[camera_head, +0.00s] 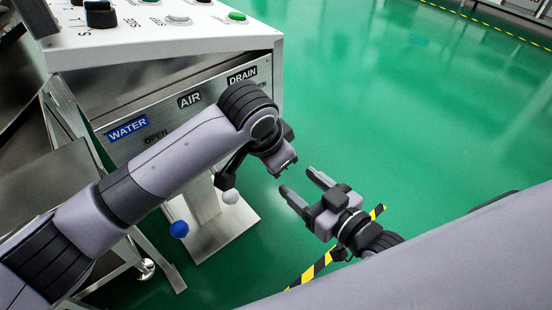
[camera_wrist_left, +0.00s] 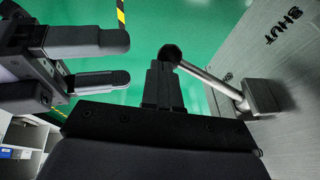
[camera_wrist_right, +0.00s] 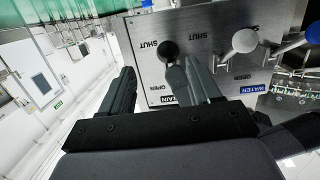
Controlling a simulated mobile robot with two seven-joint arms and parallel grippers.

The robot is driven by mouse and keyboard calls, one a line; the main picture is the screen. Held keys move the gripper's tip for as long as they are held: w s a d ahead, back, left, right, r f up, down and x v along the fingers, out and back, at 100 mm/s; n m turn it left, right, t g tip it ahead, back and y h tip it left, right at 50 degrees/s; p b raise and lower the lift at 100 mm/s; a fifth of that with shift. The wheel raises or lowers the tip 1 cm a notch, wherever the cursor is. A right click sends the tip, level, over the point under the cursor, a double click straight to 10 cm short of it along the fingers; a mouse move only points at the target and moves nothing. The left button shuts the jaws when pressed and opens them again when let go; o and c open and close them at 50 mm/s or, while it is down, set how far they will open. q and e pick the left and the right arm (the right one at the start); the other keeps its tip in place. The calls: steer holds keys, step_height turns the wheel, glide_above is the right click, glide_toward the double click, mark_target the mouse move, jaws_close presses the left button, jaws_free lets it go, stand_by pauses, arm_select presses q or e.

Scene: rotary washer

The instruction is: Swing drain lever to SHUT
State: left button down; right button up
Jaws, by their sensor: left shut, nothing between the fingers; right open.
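The drain lever is a metal rod with a black ball knob (camera_wrist_left: 170,53) on a block in the grey panel, beside a SHUT mark (camera_wrist_left: 285,25) in the left wrist view. My left gripper (camera_wrist_left: 163,72) is shut and empty, its tips by the knob; I cannot tell whether they touch. In the right wrist view the knob (camera_wrist_right: 169,48) shows beyond the fingers of my open right gripper (camera_wrist_right: 160,80). In the head view my right gripper (camera_head: 304,187) is apart from the left gripper (camera_head: 284,166), and my left arm hides much of the panel below the DRAIN label (camera_head: 242,75).
A lever with a white knob (camera_wrist_right: 245,40) and one with a blue knob (camera_head: 179,229) stand alongside on the panel. A control box (camera_head: 165,25) with buttons is above. Green floor (camera_head: 400,120) is open to the right, with yellow-black tape (camera_head: 318,267) behind my right gripper.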

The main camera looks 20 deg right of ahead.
arm_select(q)
steer(key=p, duration=0.2)
steer(key=shift+f+p, duration=0.25)
steer(key=shift+p, duration=0.15)
arm_select(e)
steer(key=s+a+r+m+g+y, duration=0.1)
steer(key=s+a+r+g+y, duration=0.1)
steer(key=a, duration=0.6)
steer(key=shift+s+a+r+g, duration=0.15)
steer(key=shift+s+r+g, duration=0.05)
steer(key=shift+s+g, duration=0.8)
steer(key=shift+s, duration=0.1)
arm_select(q)
steer(key=p+v, duration=0.3)
steer(key=v, duration=0.4)
steer(key=shift+r, duration=0.25)
arm_select(e)
steer(key=d, duration=0.1)
steer(key=h, duration=0.1)
steer(key=d, duration=0.1)
steer(key=shift+s+d+r+h, duration=0.3)
steer(key=shift+s+d+r, duration=0.05)
steer(key=shift+s, duration=0.05)
